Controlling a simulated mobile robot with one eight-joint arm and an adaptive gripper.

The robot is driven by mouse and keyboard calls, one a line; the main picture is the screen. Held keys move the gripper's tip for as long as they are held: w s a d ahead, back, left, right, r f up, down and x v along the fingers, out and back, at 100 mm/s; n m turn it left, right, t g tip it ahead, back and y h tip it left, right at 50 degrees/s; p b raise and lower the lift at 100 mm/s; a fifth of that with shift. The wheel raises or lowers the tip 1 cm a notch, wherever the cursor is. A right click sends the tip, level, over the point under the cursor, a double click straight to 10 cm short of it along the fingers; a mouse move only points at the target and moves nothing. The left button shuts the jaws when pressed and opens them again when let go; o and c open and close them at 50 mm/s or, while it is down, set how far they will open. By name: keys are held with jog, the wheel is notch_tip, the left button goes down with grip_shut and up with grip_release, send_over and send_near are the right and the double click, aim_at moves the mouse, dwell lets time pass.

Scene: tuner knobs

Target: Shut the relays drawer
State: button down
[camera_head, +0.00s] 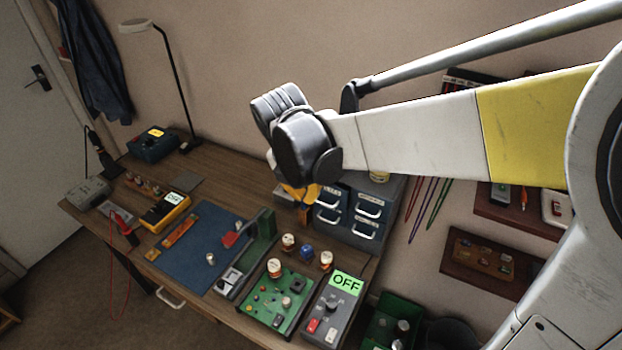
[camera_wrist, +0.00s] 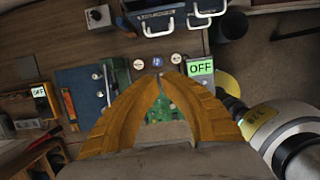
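The blue-grey drawer cabinet (camera_head: 345,240) stands at the back right of the bench. It has several drawers with white handles and small labels; I cannot read which label is relays. In the wrist view, a drawer front with a pale handle (camera_wrist: 158,31) shows at the top, with another handle (camera_wrist: 208,12) to its right. I cannot tell surely which drawer stands out. My gripper (camera_wrist: 159,77) has orange fingers with their tips together and nothing between them. In the head view, my gripper (camera_head: 302,193) is over the bench and partly hides the cabinet's left side.
A green circuit board (camera_head: 268,305), an OFF-display box (camera_head: 332,308) and several round knobs or jars sit in front of the cabinet. A blue mat (camera_head: 190,262), a yellow meter (camera_head: 165,212) and a desk lamp (camera_head: 165,60) are to the left. A green bin (camera_head: 385,325) is at the right.

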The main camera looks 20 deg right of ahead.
aim_at(331, 196)
jog(key=w+d+f+b, duration=0.2)
jog(key=f, duration=0.3)
jog(key=w+d+f+b, duration=0.2)
jog(key=f, duration=0.3)
jog(key=shift+w+d+f, duration=0.25)
